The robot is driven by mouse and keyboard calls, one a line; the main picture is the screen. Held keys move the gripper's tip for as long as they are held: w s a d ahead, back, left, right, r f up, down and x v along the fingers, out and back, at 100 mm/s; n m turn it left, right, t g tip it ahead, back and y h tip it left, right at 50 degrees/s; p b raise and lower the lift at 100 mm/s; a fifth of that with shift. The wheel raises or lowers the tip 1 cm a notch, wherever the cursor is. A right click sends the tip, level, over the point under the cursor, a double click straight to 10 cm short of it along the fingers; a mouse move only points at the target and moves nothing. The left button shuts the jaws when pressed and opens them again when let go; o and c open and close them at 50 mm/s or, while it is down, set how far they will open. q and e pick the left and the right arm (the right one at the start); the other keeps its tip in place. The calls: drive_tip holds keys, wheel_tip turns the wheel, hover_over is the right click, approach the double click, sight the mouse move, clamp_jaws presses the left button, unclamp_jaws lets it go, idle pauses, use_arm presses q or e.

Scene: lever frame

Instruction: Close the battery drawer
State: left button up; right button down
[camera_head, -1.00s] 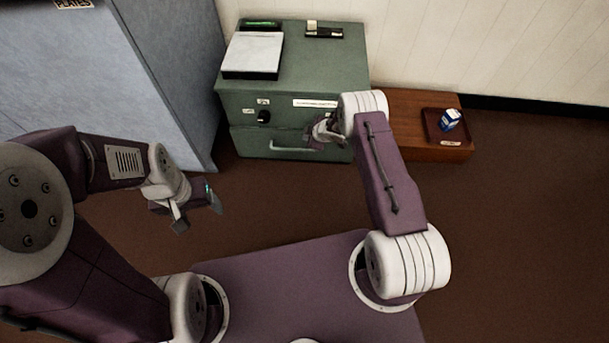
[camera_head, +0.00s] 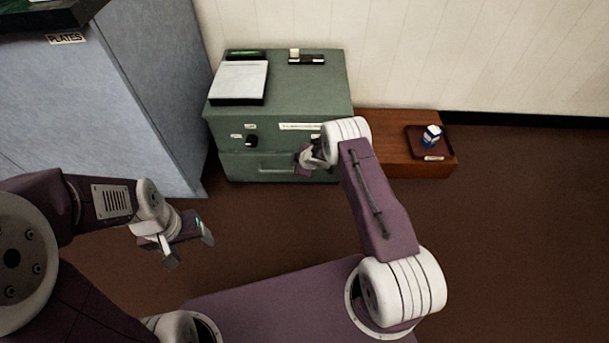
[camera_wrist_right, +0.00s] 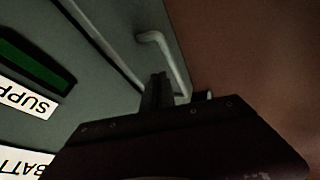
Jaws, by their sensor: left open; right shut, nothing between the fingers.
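The green cabinet (camera_head: 310,95) stands against the wall. Its lower front is a drawer (camera_head: 240,166) with a pale bar handle (camera_head: 275,169), and the handle also shows in the right wrist view (camera_wrist_right: 172,62). I cannot tell how far the drawer stands out. My right gripper (camera_head: 303,160) is shut and empty at the right end of the drawer front. In the right wrist view its fingers (camera_wrist_right: 158,92) are close to the handle; contact cannot be told. My left gripper (camera_head: 190,248) is open and empty, in front of the cabinet to the left.
A label starting "BATT" (camera_wrist_right: 22,162) shows upside down in the wrist view. A black knob (camera_head: 251,140) is on the upper front. A paper pad (camera_head: 240,80) lies on top. A blue-grey cabinet (camera_head: 130,100) stands left, a low wooden unit (camera_head: 385,123) with a tray right.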

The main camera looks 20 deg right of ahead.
drive_tip(key=p+v, duration=0.5)
drive_tip(key=v, duration=0.5)
drive_tip(key=shift+s+f+p, duration=0.15)
drive_tip(key=shift+s+p, duration=0.15)
drive_tip(key=shift+s, duration=0.15)
drive_tip(key=shift+a, duration=0.1)
